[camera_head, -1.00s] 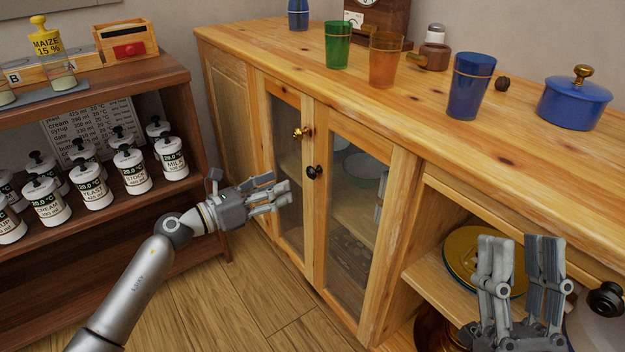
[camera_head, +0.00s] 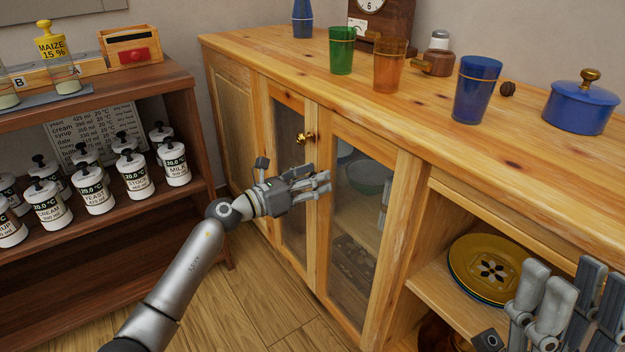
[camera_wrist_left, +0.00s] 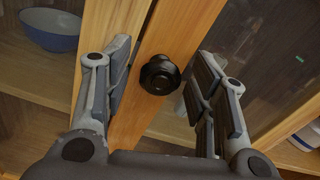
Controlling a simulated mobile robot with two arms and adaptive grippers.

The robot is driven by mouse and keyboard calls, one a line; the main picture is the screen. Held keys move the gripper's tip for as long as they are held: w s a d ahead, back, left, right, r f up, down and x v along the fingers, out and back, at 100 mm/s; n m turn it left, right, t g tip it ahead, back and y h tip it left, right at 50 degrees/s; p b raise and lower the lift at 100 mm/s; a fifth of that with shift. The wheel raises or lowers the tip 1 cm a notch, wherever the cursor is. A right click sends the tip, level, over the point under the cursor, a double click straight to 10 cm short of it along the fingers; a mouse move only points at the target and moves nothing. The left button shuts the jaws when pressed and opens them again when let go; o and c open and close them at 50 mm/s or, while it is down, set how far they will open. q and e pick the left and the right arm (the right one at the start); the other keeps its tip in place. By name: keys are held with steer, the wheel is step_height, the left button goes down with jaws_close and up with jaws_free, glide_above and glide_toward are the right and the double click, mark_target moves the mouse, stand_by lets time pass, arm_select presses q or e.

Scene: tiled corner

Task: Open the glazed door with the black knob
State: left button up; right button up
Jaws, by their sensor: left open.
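The glazed door with the black knob (camera_head: 364,216) is the right one of two glazed doors in the wooden cabinet, and it looks closed. In the left wrist view its black knob (camera_wrist_left: 159,75) lies between my left gripper's open fingers, beyond their tips or level with them; I cannot tell which. In the head view my left gripper (camera_head: 324,183) is in front of the door's left edge and hides the knob. My right gripper (camera_head: 568,300) is at the lower right, partly cut off by the frame, with its fingers apart and nothing seen between them.
The neighbouring glazed door (camera_head: 291,177) has a brass knob (camera_head: 306,138). Cups and a blue pot (camera_head: 580,106) stand on the cabinet top. An open bay at right holds plates (camera_head: 488,268). A shelf (camera_head: 190,100) with several jars stands at left. The floor between is clear.

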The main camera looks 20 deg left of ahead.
arm_select(q)
jaws_close()
